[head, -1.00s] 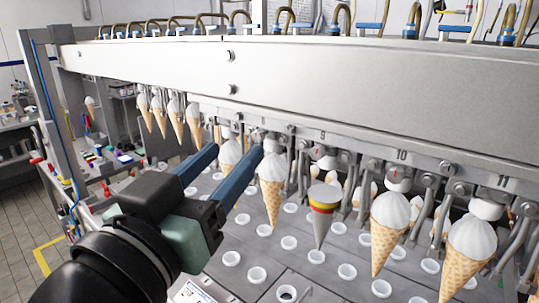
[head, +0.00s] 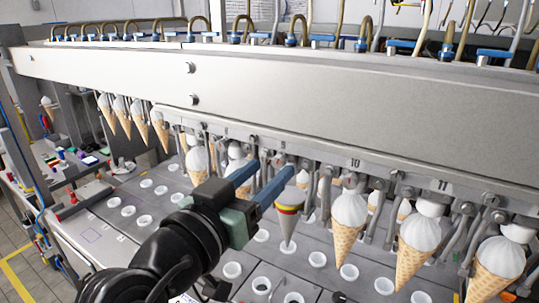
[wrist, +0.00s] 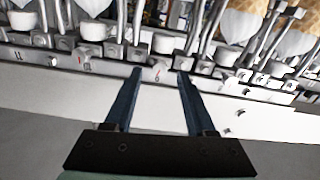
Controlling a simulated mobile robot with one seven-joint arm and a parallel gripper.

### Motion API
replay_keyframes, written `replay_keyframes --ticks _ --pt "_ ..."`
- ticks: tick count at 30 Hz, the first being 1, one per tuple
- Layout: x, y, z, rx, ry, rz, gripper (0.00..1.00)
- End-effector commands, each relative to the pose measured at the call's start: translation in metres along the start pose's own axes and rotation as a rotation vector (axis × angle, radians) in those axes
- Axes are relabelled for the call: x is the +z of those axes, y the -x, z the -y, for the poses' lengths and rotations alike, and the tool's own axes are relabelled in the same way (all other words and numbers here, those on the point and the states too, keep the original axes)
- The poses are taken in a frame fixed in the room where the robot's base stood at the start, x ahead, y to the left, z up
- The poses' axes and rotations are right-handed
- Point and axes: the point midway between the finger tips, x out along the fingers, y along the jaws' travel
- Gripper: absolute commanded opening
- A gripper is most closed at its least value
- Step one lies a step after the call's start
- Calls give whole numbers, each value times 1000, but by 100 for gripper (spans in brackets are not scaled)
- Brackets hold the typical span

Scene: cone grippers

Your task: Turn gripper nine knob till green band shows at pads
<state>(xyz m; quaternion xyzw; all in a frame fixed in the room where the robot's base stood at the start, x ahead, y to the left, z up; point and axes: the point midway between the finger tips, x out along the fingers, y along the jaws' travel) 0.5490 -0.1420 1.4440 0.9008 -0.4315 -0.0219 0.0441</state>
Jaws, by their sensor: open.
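A grey test cone (head: 288,222) with red and yellow bands hangs at the station left of number 10, which fits gripper nine. No green band is visible on it; its upper part is partly covered by my finger. My gripper (head: 262,172) is open, its two blue fingers reaching toward the row of grippers just left of and above the cone.
Ice cream cones hang to the right (head: 347,225) and at the far left (head: 107,112). A long metal beam (head: 330,100) runs above the row. The grey deck (head: 150,215) with white cup holders lies below. Metal rods and brackets crowd the row.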

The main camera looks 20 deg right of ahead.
Motion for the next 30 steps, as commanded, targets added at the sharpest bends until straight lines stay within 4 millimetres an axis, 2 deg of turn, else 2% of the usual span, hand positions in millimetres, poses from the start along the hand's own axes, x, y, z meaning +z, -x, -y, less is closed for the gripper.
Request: replay_keyframes --ticks 6,14,17,24,30 --pt "-1 -16 0 -1 -1 -1 56" --pt "0 -18 0 -1 -1 -1 56" --pt "0 -17 0 -1 -1 -1 41" --pt "0 -17 0 -1 -1 -1 0" --pt "0 -17 0 -1 0 -1 0"
